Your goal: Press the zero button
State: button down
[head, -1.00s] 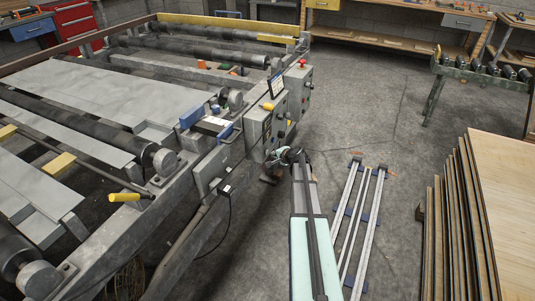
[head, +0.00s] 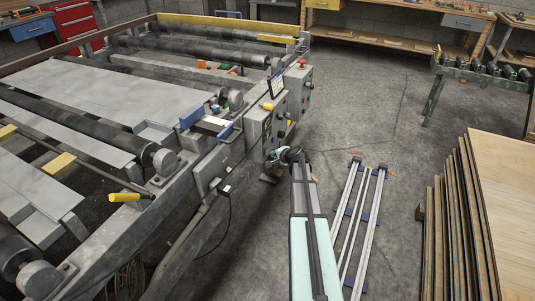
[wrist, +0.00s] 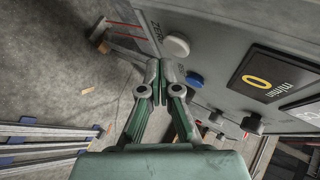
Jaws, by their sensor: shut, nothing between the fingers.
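In the wrist view, the word ZERO is printed beside a round pale button (wrist: 177,46) on a grey control panel (wrist: 212,40). A blue button (wrist: 195,79) sits further along the same panel. My gripper (wrist: 157,72) is shut and empty. Its fingertips appear just left of and below the pale button; I cannot tell whether they touch the panel. In the head view, my gripper (head: 272,158) is low beside the control boxes on the machine's right side. The pale button cannot be made out there.
A red-topped button (head: 302,62) is on a farther box. Metal rails (head: 362,215) lie on the floor to the right, with leaning veneer sheets (head: 500,205) beyond.

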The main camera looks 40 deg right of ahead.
jog(key=shift+w+a, duration=0.2)
jog(key=shift+w, duration=0.15)
jog(key=shift+w+a, duration=0.25)
jog(key=shift+w, duration=0.2)
dwell(0.8)
jog(key=shift+s, duration=0.15)
jog(key=shift+s+d+b, duration=0.45)
jog(key=shift+s+b, duration=0.05)
jog(key=shift+s, duration=0.2)
jog(key=s, duration=0.1)
jog(key=s+d+b, duration=0.1)
jog(key=s, duration=0.1)
jog(key=s+d+b, duration=0.1)
jog(key=shift+s+d, duration=0.15)
jog(key=shift+d, duration=0.1)
dwell(0.5)
dwell(0.6)
